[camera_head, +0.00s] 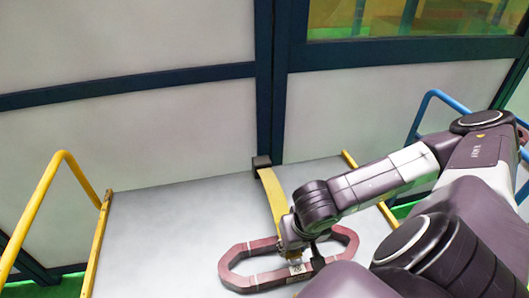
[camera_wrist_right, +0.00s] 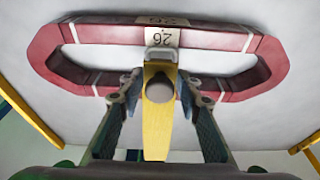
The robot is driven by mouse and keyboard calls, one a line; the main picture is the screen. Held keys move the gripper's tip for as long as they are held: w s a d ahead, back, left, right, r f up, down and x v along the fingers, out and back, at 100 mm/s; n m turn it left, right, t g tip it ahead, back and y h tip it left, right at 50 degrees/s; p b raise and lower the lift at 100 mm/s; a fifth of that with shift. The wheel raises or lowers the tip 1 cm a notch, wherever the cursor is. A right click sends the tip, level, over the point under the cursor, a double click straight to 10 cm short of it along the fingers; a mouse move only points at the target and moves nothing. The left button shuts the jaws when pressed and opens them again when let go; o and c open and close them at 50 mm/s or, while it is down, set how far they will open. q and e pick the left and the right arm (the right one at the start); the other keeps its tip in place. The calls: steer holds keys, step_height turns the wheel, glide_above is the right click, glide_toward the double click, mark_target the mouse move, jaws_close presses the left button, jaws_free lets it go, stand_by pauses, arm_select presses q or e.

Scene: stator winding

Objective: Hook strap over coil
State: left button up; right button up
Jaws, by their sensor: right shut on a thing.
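The coil (camera_head: 240,267) is a dark red, long eight-sided ring with white bands, lying on the pale table. In the right wrist view, the coil (camera_wrist_right: 220,37) spans the top, with a white label reading 26 on one long side. The yellow strap (camera_head: 272,193) runs from a black block at the table's back edge to my right gripper (camera_head: 294,258). In the wrist view, the strap (camera_wrist_right: 157,130) lies between the fingers of my right gripper (camera_wrist_right: 160,86), which is shut on it. The strap's grey hook (camera_wrist_right: 160,55) is at the labelled side; I cannot tell whether it is around it. My left gripper is out of view.
The black block (camera_head: 261,162) sits at the table's back edge, by a dark blue frame post (camera_head: 271,110). Yellow rails (camera_head: 97,245) edge the table (camera_head: 165,235) at the sides. The table's left half is clear.

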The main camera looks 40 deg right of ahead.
steer(key=shift+s+a+r, duration=0.15)
steer(key=shift+s, duration=0.1)
steer(key=shift+s+a+p, duration=0.3)
steer(key=shift+s+p, duration=0.2)
steer(key=shift+s, duration=0.05)
steer(key=shift+s+a+p, duration=0.25)
steer(key=shift+s+p, duration=0.2)
steer(key=shift+s, duration=0.05)
steer(key=s+p, duration=0.1)
steer(key=s+a+p, duration=0.1)
steer(key=shift+s+a+p, duration=0.25)
steer(key=shift+s+p, duration=0.05)
steer(key=shift+p, duration=0.05)
steer(key=shift+s+a+p, duration=0.4)
steer(key=shift+s+p, duration=0.15)
steer(key=shift+s, duration=0.2)
steer(key=o, duration=0.8)
steer(key=shift+f, duration=0.2)
steer(key=o, duration=1.4)
steer(key=shift+w+r, duration=0.1)
steer(key=shift+r, duration=0.05)
steer(key=w+p+v, duration=0.1)
steer(key=p+v, duration=0.5)
steer(key=shift+d+r+p, duration=0.4)
steer(key=shift+r, duration=0.1)
